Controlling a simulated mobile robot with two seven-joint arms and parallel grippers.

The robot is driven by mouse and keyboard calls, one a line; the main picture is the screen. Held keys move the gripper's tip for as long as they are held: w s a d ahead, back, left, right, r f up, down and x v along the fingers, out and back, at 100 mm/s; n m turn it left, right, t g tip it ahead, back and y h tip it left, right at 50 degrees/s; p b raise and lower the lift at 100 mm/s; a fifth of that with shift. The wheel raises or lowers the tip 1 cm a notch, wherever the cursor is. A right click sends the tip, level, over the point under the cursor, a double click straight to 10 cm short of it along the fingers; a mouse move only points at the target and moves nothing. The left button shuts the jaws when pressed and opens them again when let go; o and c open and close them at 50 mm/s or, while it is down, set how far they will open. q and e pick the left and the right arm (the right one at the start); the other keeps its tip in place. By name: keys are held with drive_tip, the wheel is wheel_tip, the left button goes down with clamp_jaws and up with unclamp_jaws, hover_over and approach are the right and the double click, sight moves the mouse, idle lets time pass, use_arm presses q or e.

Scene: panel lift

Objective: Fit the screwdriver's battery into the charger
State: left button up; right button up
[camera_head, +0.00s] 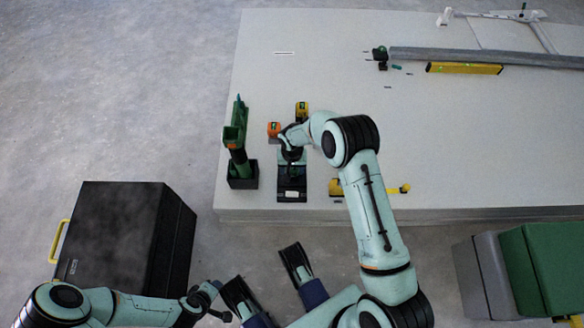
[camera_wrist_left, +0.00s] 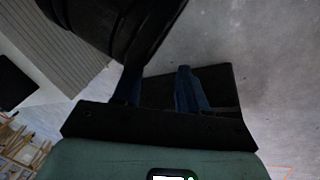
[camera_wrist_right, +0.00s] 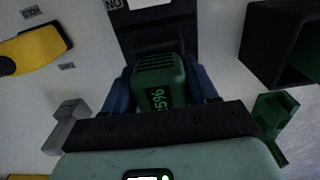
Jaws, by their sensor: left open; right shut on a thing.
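The green battery (camera_wrist_right: 160,80), with "25%" on its face, is between the blue fingers of my right gripper (camera_wrist_right: 160,88), which is shut on it. In the right wrist view the battery's far end meets the black charger (camera_wrist_right: 150,20); I cannot tell whether it is seated. In the head view my right gripper (camera_head: 291,154) is over the back of the charger (camera_head: 292,187) and hides the battery. My left gripper (camera_wrist_left: 158,78) is open and empty, off the table.
An orange item (camera_head: 273,129) and a yellow one (camera_head: 302,108) stand behind my right gripper. Another yellow item (camera_head: 335,187) lies right of the charger. A black case (camera_head: 115,235) is on the floor at left. The table's back left is mostly clear.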

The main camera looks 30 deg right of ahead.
drive_tip(key=o, duration=1.2)
drive_tip(key=shift+o, duration=0.2)
wheel_tip(320, 180, up, 9)
drive_tip(key=shift+f+p, duration=0.15)
drive_tip(key=shift+p, duration=1.05)
use_arm(q)
drive_tip(key=v, duration=0.2)
drive_tip(key=p+v, duration=0.1)
drive_tip(key=v, duration=0.1)
drive_tip(key=shift+w+d+r, duration=0.1)
drive_tip(key=shift+w+d, duration=0.15)
drive_tip(key=shift+d, duration=0.2)
use_arm(e)
wheel_tip(320, 180, up, 5)
drive_tip(key=shift+f, duration=0.15)
